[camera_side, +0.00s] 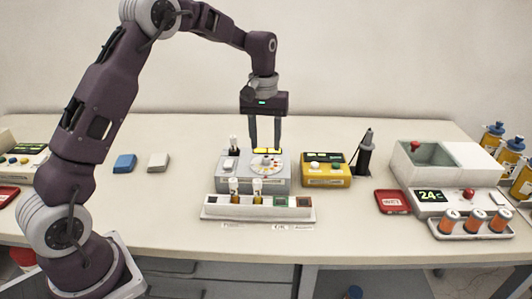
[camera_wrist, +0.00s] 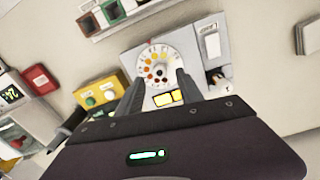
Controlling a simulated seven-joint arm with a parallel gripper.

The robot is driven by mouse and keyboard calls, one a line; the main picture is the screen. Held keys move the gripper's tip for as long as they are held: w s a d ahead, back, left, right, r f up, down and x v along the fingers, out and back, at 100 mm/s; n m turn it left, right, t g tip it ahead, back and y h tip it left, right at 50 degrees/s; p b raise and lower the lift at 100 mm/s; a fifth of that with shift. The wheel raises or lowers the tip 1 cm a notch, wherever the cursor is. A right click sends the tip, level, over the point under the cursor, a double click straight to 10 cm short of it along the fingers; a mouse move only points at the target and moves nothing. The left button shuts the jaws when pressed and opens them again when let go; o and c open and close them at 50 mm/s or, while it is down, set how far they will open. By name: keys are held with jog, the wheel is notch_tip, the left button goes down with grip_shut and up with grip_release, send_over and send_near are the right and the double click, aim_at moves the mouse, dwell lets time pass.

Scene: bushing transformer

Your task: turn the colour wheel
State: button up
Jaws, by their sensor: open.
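The colour wheel (camera_wrist: 158,66) is a pale disc with a ring of coloured dots, set in the top of a grey device (camera_wrist: 207,45). In the side view the wheel (camera_side: 266,166) shows small on the right part of the grey device (camera_side: 240,181). My gripper (camera_side: 265,148) is open and points down, just above and behind the wheel. In the wrist view my gripper (camera_wrist: 158,85) has its two fingers apart, one on each side of the wheel's near part. I cannot tell whether either finger touches the wheel.
A yellow box (camera_side: 325,174) stands close on the right, with a dark upright tool holder (camera_side: 365,155) beyond it. A white rack (camera_side: 258,210) with vials stands in front. A red tray (camera_side: 391,201) lies farther right. The table behind the devices is clear.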

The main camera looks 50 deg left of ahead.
aim_at(266, 157)
notch_tip(266, 157, down, 4)
jog(key=shift+f, duration=0.1)
grip_shut()
jog(key=shift+m, duration=0.4)
jog(key=m, duration=0.6)
dwell(0.7)
grip_release()
